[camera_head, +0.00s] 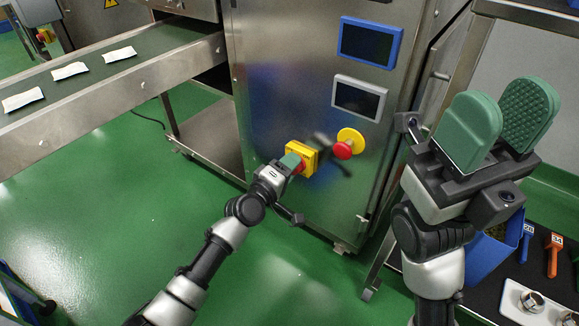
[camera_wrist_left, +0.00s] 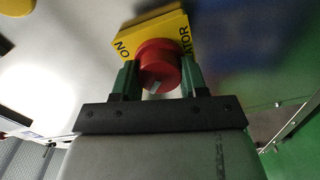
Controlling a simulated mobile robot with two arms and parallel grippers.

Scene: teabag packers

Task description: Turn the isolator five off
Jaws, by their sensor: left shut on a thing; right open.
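The isolator is a yellow box (camera_head: 301,152) on the steel cabinet front in the head view. In the left wrist view its yellow plate (camera_wrist_left: 176,29) shows the letters "NO" and "ATOR", and its red knob (camera_wrist_left: 158,62) sits between my fingers. My left gripper (camera_head: 290,161) is at the isolator, and in the left wrist view its green fingers (camera_wrist_left: 158,82) are shut on the red knob. The number on the isolator cannot be read. My right gripper (camera_head: 500,122) is raised at the right, open and empty, with its green pads apart.
A red emergency button on a yellow disc (camera_head: 350,141) is right of the isolator. Two screens, blue-framed (camera_head: 370,42) and grey-framed (camera_head: 359,98), are above. A conveyor (camera_head: 112,72) with white packets is at left. A dark shelf (camera_head: 492,280) at right holds a blue bin and tools. Green floor is clear.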

